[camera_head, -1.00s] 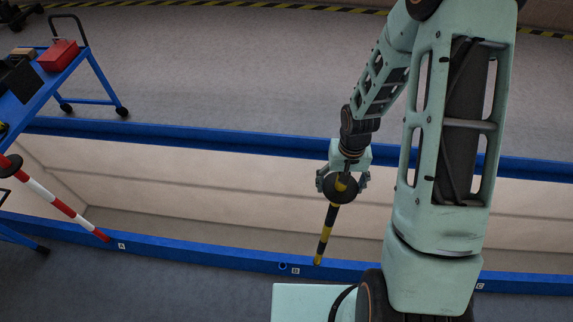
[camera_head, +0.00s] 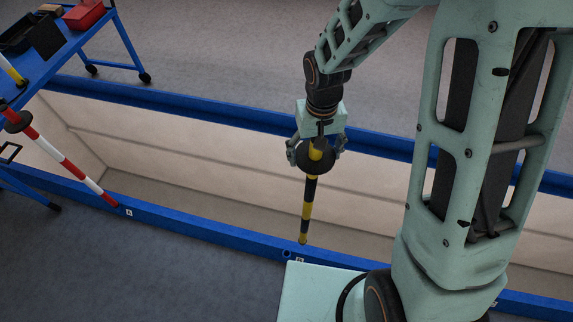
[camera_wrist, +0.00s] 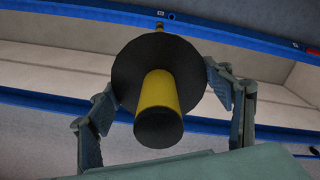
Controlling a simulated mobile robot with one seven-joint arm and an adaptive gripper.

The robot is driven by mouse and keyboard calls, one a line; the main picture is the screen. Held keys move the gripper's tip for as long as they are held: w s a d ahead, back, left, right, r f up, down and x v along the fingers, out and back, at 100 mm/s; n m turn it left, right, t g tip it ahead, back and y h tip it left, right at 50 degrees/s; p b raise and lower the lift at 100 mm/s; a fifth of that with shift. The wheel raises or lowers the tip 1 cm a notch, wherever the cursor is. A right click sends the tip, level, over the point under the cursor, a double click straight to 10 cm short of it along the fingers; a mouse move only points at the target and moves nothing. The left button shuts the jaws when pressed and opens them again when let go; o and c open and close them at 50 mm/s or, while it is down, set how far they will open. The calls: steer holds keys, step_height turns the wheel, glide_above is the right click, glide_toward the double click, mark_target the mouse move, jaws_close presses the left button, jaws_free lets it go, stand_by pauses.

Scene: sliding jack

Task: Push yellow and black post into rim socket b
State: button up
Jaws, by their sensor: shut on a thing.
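My gripper (camera_head: 316,150) is shut on the yellow and black post (camera_head: 309,195), near its top around the black disc. The post hangs down, slightly tilted, its lower tip close to the near blue rim. Rim socket b (camera_head: 286,253) is a small dark hole beside the B label (camera_head: 300,260), and the tip shows up and to the right of it. The wrist view shows the post's yellow top end (camera_wrist: 158,92), the black disc and the gripper fingers on both sides. Socket b (camera_wrist: 171,16) shows just beside the far tip there, apart from it.
A red and white post (camera_head: 62,157) stands tilted at the near rim by label A (camera_head: 129,212). A blue cart (camera_head: 62,55) with a red box (camera_head: 86,14) stands at the upper left. The pit (camera_head: 200,160) lies between two blue rims.

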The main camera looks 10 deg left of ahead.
steer(key=s+a+r+n+b, duration=0.2)
steer(key=s+a, duration=0.2)
steer(key=a, duration=0.2)
steer(key=shift+s+a, duration=0.15)
steer(key=shift+a, duration=0.15)
steer(key=shift+r, duration=0.1)
steer(key=shift+f+b, duration=2.4)
steer(key=shift+f, duration=0.55)
step_height(320, 180, down, 6)
steer(key=b, duration=0.5)
steer(key=shift+f, duration=0.15)
stand_by(1.4)
